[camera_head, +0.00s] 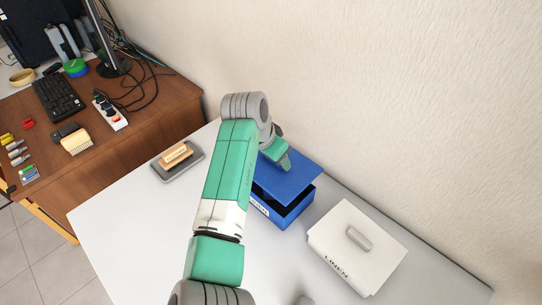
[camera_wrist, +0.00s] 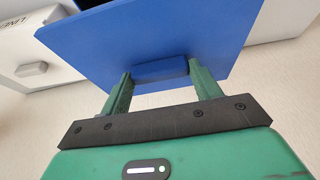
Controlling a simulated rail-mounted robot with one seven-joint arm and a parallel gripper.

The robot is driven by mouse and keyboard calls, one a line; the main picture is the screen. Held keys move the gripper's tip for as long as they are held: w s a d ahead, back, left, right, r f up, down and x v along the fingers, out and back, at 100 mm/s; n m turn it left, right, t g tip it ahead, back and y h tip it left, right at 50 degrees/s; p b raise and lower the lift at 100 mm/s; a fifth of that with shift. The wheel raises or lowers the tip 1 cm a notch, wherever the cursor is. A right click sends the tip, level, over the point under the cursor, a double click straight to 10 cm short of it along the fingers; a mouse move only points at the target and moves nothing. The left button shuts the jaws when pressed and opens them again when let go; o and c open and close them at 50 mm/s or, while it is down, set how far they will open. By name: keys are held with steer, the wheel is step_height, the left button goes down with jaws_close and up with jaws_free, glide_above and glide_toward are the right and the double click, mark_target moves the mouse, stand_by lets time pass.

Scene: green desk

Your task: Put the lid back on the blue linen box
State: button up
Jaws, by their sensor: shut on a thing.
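The blue linen box (camera_head: 290,216) stands on the white desk near the wall, with part of a white label showing on its front. The blue lid (camera_head: 292,184) is over the box, tilted, with a dark gap between it and the box's rim at the near right side. In the wrist view my gripper (camera_wrist: 160,76) is shut on the handle (camera_wrist: 161,68) of the blue lid (camera_wrist: 165,40). My arm hides the box's left part in the head view.
A white box marked LINEN (camera_head: 345,262), with its lid on, stands close right of the blue box. A small grey tray (camera_head: 184,175) with a wooden brush-like block (camera_head: 175,154) lies to the left. The wall (camera_head: 370,110) runs close behind. The desk's front left is clear.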

mark_target(271, 166)
step_height(271, 166, down, 5)
steer(key=b, duration=0.4)
steer(key=shift+f, duration=0.8)
steer(key=shift+r+p, duration=0.1)
steer(key=shift+p, duration=0.45)
stand_by(0.5)
steer(key=shift+f, duration=0.9)
stand_by(0.8)
steer(key=o, duration=1.1)
steer(key=shift+o, duration=0.2)
